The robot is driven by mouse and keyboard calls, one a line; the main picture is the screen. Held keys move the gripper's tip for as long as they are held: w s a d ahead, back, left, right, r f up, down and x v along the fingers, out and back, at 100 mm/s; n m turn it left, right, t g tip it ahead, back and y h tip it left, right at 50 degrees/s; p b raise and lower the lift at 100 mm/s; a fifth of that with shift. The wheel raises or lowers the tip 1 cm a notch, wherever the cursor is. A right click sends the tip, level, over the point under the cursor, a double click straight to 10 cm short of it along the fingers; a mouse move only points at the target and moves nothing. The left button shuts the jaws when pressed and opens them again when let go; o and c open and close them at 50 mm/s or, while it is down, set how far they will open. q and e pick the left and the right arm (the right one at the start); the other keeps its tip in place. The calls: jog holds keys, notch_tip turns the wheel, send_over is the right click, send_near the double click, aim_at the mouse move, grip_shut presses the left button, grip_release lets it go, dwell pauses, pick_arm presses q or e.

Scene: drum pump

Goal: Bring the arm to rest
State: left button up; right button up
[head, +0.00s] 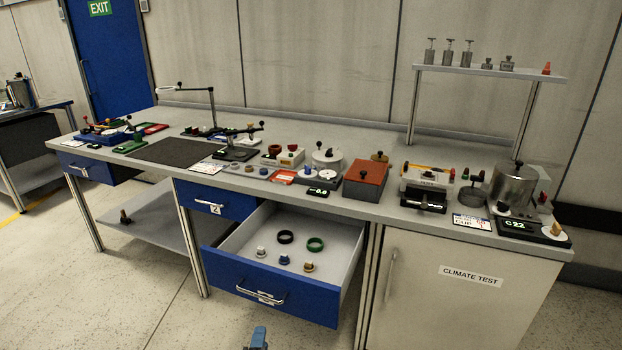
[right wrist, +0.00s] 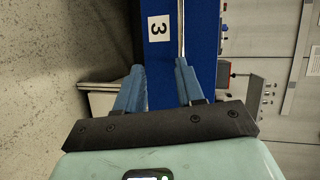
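My right gripper (head: 258,339) shows as a small blue piece at the bottom edge of the head view, in front of and apart from the pulled-out drawer (head: 268,289). In the right wrist view my right gripper (right wrist: 160,72) has its two blue fingers spread with nothing held between them. Beyond them is the blue drawer front (right wrist: 160,55) with a label "3" (right wrist: 159,28) and a metal handle (right wrist: 181,30). The handle line runs down towards one finger, but in the head view the handle (head: 262,296) is clear of the gripper. My left gripper is not in view.
The open drawer holds a black ring (head: 286,237), a green ring (head: 316,244) and several small fittings. The long workbench (head: 340,208) carries many devices. A white cabinet (head: 440,290) stands right of the drawer. The floor (head: 110,290) in front is clear.

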jog(key=s+d+f+n+g, duration=0.2)
jog(key=d+f+n+g, duration=0.25)
jog(key=d+f, duration=0.95)
jog(key=s+d+f+n+g, duration=0.6)
jog(key=s+d+f, duration=0.8)
jog(key=s+f, duration=0.3)
jog(key=s+d+f+n+g+y, duration=0.1)
jog(key=s+d+f+n+g, duration=0.15)
jog(key=s, duration=0.85)
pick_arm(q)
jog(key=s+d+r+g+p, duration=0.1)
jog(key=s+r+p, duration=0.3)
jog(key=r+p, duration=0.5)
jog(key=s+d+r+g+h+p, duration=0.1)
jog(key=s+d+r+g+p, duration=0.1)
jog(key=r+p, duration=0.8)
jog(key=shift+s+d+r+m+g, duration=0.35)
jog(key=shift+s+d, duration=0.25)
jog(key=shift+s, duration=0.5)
pick_arm(e)
jog(key=s+a+r+g, duration=0.1)
jog(key=s+a+r, duration=0.1)
jog(key=r, duration=0.8)
jog(key=s+a+r+g+y, duration=0.1)
jog(key=s+r, duration=0.4)
jog(key=r, duration=0.5)
jog(key=shift+a+r+g+y, duration=0.3)
jog(key=shift+a+g, duration=0.15)
jog(key=shift+g, duration=0.25)
